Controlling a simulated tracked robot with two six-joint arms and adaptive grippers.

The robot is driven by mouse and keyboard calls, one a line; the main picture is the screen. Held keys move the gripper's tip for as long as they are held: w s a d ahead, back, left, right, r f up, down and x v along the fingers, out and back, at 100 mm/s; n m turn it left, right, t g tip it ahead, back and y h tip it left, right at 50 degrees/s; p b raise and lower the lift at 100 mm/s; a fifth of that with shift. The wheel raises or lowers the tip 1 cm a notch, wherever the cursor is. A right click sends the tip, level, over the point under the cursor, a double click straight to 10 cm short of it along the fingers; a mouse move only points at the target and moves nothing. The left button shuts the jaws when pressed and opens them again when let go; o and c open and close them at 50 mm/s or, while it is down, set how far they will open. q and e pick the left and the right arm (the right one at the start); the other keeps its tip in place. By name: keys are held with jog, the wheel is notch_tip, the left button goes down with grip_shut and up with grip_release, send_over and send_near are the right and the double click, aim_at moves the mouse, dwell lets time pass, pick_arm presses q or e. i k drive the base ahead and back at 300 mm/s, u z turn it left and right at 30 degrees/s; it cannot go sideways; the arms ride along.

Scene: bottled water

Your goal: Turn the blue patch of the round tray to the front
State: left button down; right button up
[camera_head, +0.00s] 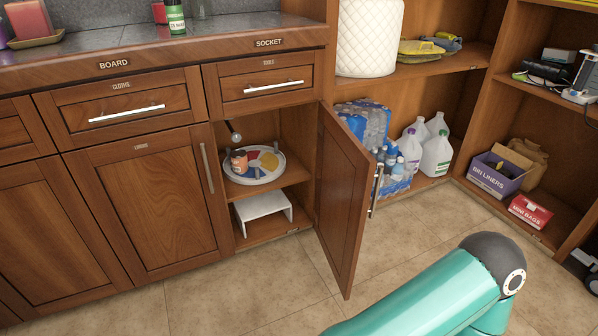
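The round tray (256,183) lies on the upper shelf inside the open cabinet. It has a pale rim and coloured patches, with yellow (268,160) showing toward the back right. Blue and red areas also show, but they are small and their exact bounds are hard to tell. An orange-brown can (239,162) stands on the tray's left part and hides some of it. Neither gripper is in view. One teal arm link of mine shows at the bottom right, outside the cabinet and well away from the tray.
The cabinet door (342,200) stands open to the right of the tray. A small round thing (235,138) hangs above the tray's left side. A white stand (263,207) is on the lower shelf. Bottles and jugs (436,152) stand right of the door. The floor (240,300) in front is clear.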

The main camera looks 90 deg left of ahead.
aim_at(267, 163)
jog(key=z, duration=0.2)
jog(key=i, duration=0.95)
jog(key=u, duration=3.05)
jog(key=i, duration=1)
jog(key=z, duration=0.15)
jog(key=k, duration=0.8)
jog(key=u, duration=0.15)
jog(key=i, duration=0.15)
jog(key=u, duration=0.05)
